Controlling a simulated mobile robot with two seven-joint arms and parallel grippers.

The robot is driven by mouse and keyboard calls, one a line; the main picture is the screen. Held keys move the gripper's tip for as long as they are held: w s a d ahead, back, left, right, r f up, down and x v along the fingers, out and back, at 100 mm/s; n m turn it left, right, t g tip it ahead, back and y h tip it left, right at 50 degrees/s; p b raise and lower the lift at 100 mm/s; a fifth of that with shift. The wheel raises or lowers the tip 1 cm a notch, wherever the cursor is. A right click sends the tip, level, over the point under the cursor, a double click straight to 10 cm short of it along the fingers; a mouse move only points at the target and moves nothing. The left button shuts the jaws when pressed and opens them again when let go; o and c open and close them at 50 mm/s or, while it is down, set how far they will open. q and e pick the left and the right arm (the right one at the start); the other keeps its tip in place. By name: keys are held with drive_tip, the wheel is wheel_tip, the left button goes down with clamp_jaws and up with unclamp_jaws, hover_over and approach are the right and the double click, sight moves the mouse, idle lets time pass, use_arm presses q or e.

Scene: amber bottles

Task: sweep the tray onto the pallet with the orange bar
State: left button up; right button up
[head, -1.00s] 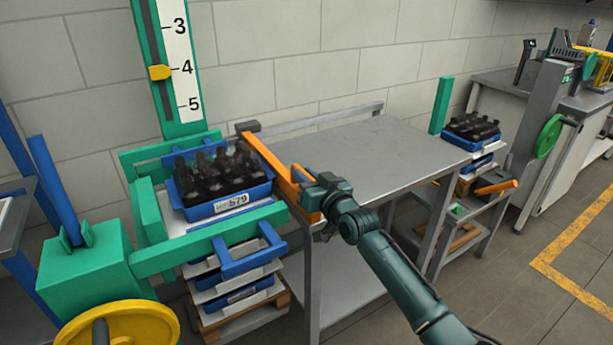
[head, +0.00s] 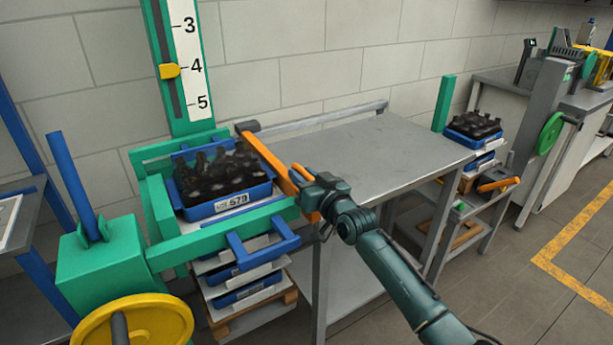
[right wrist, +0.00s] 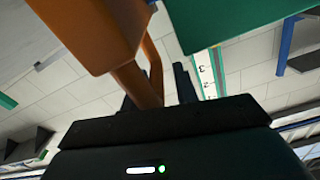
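The blue tray (head: 205,210) holds several dark bottles and carries a label reading 579. It sits inside a green frame (head: 225,228), on top of a stack of white boards and blue trays. A wooden pallet (head: 226,329) is at the bottom of that stack. The orange bar (head: 262,155) runs along the tray's right side, very close to it; I cannot tell if they touch. My right gripper (head: 302,181) is at the bar's near end and looks shut on it. In the right wrist view the orange bar (right wrist: 105,35) rises from the dark gripper. My left gripper is not in view.
A bare grey table (head: 370,150) lies right of the bar, with a rail along its back. Another tray of bottles (head: 472,132) stands beyond it. A green box with a yellow wheel (head: 140,325) is at the lower left, and a numbered scale (head: 190,70) stands behind the tray.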

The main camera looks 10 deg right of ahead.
drive_tip(key=shift+o, duration=1.1)
drive_tip(key=shift+a+f, duration=0.1)
drive_tip(key=shift+a, duration=0.05)
drive_tip(key=shift+s, duration=0.1)
drive_tip(key=v, duration=1.3)
drive_tip(key=s+a+f+g+h, duration=0.1)
drive_tip(key=s+f+g, duration=0.2)
drive_tip(key=s+f, duration=0.7)
drive_tip(key=s+a+f+n+g+h, duration=0.1)
drive_tip(key=s+f+g, duration=0.2)
drive_tip(key=s+f, duration=0.8)
drive_tip(key=s, duration=0.4)
drive_tip(key=shift+s+f+h+p, duration=0.2)
drive_tip(key=shift+f+h+p, duration=0.1)
drive_tip(key=shift+h, duration=0.1)
